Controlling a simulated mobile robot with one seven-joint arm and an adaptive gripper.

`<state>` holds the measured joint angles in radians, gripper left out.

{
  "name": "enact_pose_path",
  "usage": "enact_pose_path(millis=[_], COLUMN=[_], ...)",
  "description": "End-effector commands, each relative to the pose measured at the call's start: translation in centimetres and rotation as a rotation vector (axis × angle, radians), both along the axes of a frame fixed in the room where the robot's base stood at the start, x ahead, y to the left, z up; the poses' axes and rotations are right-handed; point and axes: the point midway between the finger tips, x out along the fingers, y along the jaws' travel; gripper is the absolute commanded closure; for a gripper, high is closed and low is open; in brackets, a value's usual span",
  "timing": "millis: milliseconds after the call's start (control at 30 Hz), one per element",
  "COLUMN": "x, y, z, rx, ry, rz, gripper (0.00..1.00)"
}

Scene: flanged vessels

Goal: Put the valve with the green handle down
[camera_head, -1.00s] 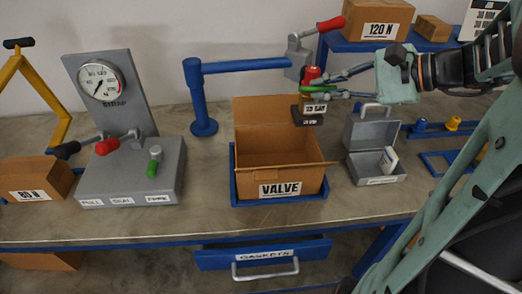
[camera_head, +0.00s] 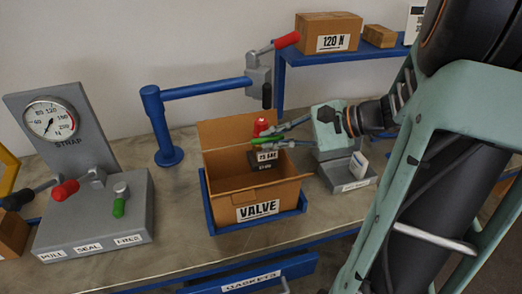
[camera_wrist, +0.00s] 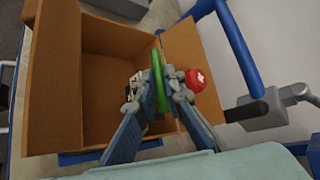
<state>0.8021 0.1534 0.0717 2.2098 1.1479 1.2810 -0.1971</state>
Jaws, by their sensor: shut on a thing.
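The valve has a long green handle, a red knob and a dark labelled body (camera_head: 266,158). Its green handle (camera_wrist: 158,78) and red knob (camera_wrist: 196,80) show in the wrist view. My gripper (camera_head: 266,136) is shut on the valve near the green handle, with the fingers coming from the right. The fingers also show in the wrist view (camera_wrist: 160,92). In the head view the body hangs over the right part of the open cardboard box marked VALVE (camera_head: 225,195). I cannot tell whether the body touches anything inside.
The box stands in a blue tray (camera_head: 212,222). A blue post and arm (camera_head: 160,125) rise behind it. A grey metal case (camera_head: 345,178) stands close on the right, and a gauge stand with levers (camera_head: 100,220) on the left. Bare table lies between stand and tray.

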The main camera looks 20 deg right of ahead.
Motion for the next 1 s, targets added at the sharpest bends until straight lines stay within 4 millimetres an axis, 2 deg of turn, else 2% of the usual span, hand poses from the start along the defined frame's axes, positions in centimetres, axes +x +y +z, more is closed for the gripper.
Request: enact_pose_path(millis=[100, 333, 600, 900, 933, 1000], x=[0.0, 0.1, 0.0, 0.0, 0.0, 0.0], y=[0.0, 0.0, 0.0, 0.0, 0.0, 0.0], z=[-2.0, -3.7, -7.3, -7.8, -8.0, -7.9], rx=[0.004, 0.002, 0.003, 0.000, -0.001, -0.001], ry=[-0.001, -0.004, -0.002, -0.003, 0.001, 0.001], rz=[0.000, 0.001, 0.000, 0.000, 0.000, 0.000], gripper=[1.00, 1.00, 1.00, 1.00, 0.87, 0.80])
